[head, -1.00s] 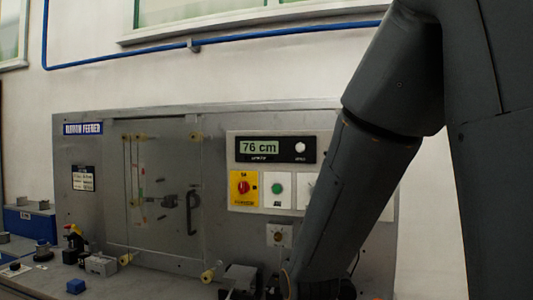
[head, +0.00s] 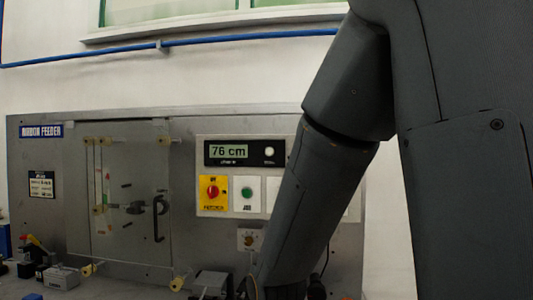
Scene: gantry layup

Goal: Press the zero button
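A black counter panel (head: 221,163) with a lit display reading 76 cm (head: 228,151) is on the grey machine front, in the middle of the head view. A round white button (head: 269,151) sits at the right end of this counter, with a small label under it that is too small to read. My gripper is not visible; the arm's lower end is dark and cut off by the frame.
More white plates are partly behind my arm. A clear door with a black handle (head: 159,219) is to the left. Fittings crowd the lower left bench.

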